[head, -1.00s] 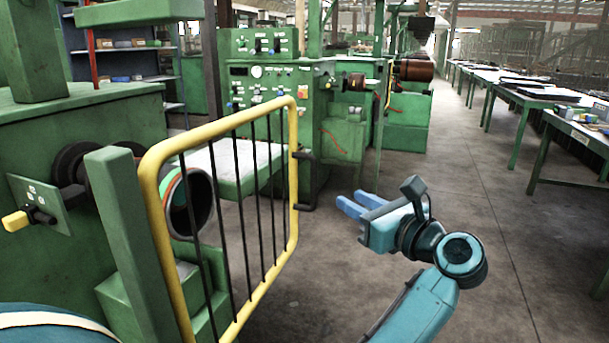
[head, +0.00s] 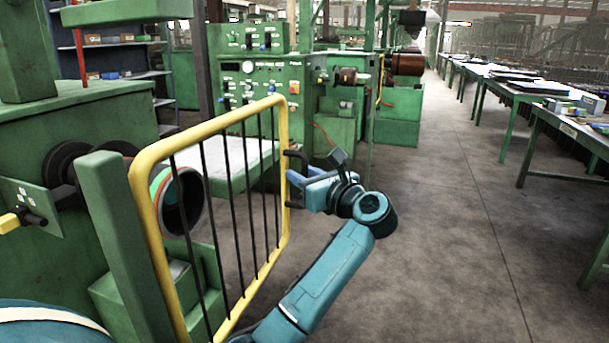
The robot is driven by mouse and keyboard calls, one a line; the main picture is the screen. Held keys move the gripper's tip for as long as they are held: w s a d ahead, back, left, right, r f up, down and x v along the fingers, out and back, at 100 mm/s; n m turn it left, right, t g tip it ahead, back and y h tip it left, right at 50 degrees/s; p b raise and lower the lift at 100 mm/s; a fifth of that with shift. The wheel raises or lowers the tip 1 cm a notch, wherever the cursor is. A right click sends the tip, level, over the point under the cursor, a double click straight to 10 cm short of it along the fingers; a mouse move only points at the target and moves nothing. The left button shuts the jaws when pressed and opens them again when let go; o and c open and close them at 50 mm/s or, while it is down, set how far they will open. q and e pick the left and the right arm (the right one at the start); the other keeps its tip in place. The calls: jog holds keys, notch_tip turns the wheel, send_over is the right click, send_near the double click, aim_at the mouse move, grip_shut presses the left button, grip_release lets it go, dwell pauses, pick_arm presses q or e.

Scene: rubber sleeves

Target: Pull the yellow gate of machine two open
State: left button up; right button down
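The yellow gate (head: 285,215), a tubular frame with black upright bars, stands upright beside the green post (head: 118,240) at left. It stands in front of the green machine (head: 60,140) with the dark open-ended cylinder (head: 183,203). A black handle (head: 291,204) sticks out from the gate's right edge. My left gripper (head: 292,178) is at this handle, its blue fingertips reaching the gate edge between the handle's two ends. The contact is too small to tell, and so is whether the fingers are closed. My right gripper is not in view.
A green control panel (head: 262,68) with knobs and a gauge stands behind the gate. The concrete floor (head: 440,230) to the right of my arm is clear. Green-legged work tables (head: 510,88) line the right side. No machine number is readable.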

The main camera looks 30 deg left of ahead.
pick_arm(q)
grip_shut()
jog(key=shift+d, duration=0.1)
dwell(0.5)
